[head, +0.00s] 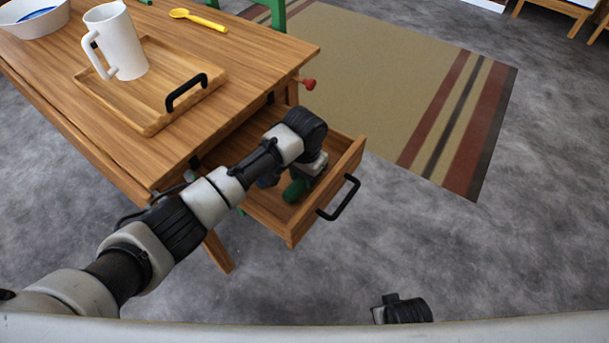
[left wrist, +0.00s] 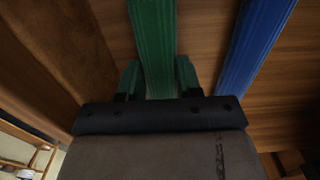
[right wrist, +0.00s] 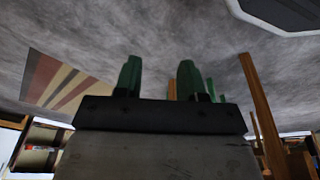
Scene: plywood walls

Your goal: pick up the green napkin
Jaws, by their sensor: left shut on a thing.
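The green napkin (left wrist: 153,40) shows in the left wrist view as a long green strip between the two fingers of my left gripper (left wrist: 157,76). The gripper is shut on it. In the head view my left gripper (head: 294,184) reaches down into the open drawer, and my arm hides most of what lies there. A blue strip, looking like another napkin (left wrist: 256,40), lies to the right of the green one, apart from the fingers. My right gripper (right wrist: 158,80) is open and empty, over the grey floor, away from the table.
The wooden drawer (head: 346,163) is pulled out from the table (head: 255,55), with a black handle (head: 340,200) on its front. On the table are a tray (head: 147,120) with a white mug (head: 118,45), a bowl (head: 35,22) and a yellow spoon (head: 198,19). Floor right of the drawer is clear.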

